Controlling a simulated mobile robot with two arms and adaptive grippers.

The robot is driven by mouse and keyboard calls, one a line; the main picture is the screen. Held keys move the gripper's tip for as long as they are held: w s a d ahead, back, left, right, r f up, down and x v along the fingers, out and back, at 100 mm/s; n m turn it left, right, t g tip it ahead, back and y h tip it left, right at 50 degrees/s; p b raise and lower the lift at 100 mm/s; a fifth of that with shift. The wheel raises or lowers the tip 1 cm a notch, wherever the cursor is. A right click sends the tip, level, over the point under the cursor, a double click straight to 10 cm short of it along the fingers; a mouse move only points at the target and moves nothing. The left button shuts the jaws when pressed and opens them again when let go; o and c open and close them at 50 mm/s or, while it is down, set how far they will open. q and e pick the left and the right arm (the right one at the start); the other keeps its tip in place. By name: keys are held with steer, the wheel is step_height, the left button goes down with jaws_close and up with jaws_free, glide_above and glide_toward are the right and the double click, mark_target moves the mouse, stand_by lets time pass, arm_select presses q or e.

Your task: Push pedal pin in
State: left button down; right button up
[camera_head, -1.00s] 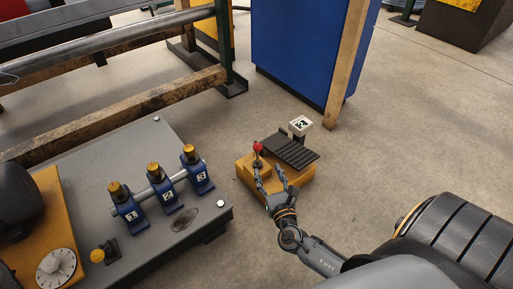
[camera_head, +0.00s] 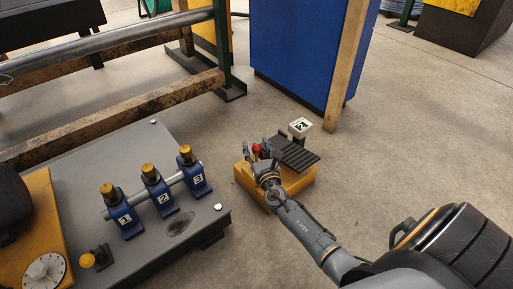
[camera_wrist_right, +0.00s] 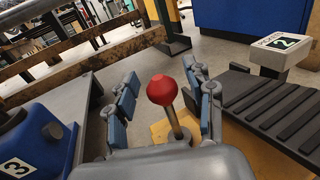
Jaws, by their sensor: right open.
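The pedal pin is a red knob (camera_head: 256,149) on a thin metal stem, at the left part of a yellow pedal base (camera_head: 246,181) on the floor. In the right wrist view the red knob (camera_wrist_right: 162,89) and its stem stand between the blue-padded fingers. My right gripper (camera_head: 257,153) is open, with a finger on each side of the knob. The black ribbed pedal (camera_head: 295,154) lies right of the pin. My left gripper is not in view.
A small white numbered sign box (camera_head: 300,127) stands behind the pedal. A grey platform (camera_head: 150,255) with blue numbered posts (camera_head: 159,192) is at left. A blue cabinet (camera_head: 300,50) stands behind.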

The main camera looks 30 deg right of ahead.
jaws_close()
steer(key=shift+f, duration=0.1)
step_height(320, 180, down, 5)
steer(key=b, duration=0.4)
steer(key=shift+f+b, duration=0.1)
steer(key=shift+b, duration=0.3)
steer(key=shift+s, duration=0.1)
jaws_free()
